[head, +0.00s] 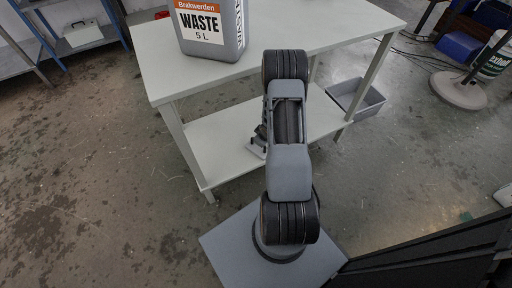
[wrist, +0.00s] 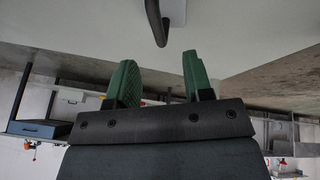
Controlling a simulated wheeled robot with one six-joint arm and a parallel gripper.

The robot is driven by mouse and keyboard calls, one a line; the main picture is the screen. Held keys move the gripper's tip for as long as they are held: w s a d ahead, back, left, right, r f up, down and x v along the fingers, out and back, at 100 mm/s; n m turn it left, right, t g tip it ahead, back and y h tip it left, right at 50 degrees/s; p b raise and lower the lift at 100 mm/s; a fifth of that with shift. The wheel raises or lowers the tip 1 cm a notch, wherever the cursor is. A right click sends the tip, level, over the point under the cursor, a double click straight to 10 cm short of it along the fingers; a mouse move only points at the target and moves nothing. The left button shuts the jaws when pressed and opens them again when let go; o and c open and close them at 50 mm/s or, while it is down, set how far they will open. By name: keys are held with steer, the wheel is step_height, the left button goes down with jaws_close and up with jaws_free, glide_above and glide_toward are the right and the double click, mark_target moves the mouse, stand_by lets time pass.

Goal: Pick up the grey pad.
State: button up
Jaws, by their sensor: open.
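A flat grey piece (head: 256,152) with a dark part on it lies on the table's lower shelf in the head view, half hidden behind my arm. It seems to be the grey pad. In the wrist view a pale grey piece (wrist: 174,10) with a dark curved handle shows at the top edge, cut off by the frame. It looks like the same thing. My gripper (wrist: 160,65) has green fingers, spread apart with nothing between them. The handle is beyond the fingertips, in line with the gap. In the head view my arm hides the gripper.
A grey waste canister (head: 212,30) stands on the white table (head: 330,28). The lower shelf (head: 215,142) is mostly bare to the left of my arm. A grey bin (head: 362,102) is on the floor behind the table's right leg. Table legs and the tabletop bound the shelf.

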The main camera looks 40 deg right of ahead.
steer(key=x, duration=0.1)
steer(key=b+x, duration=0.1)
steer(key=x, duration=0.3)
steer(key=shift+d+f+b, duration=0.3)
steer(key=shift+d, duration=0.05)
steer(key=shift+b+x, duration=1.25)
steer(key=shift+x, duration=1.35)
steer(key=shift+w+a, duration=0.1)
steer(key=shift+a, duration=0.05)
jaws_close()
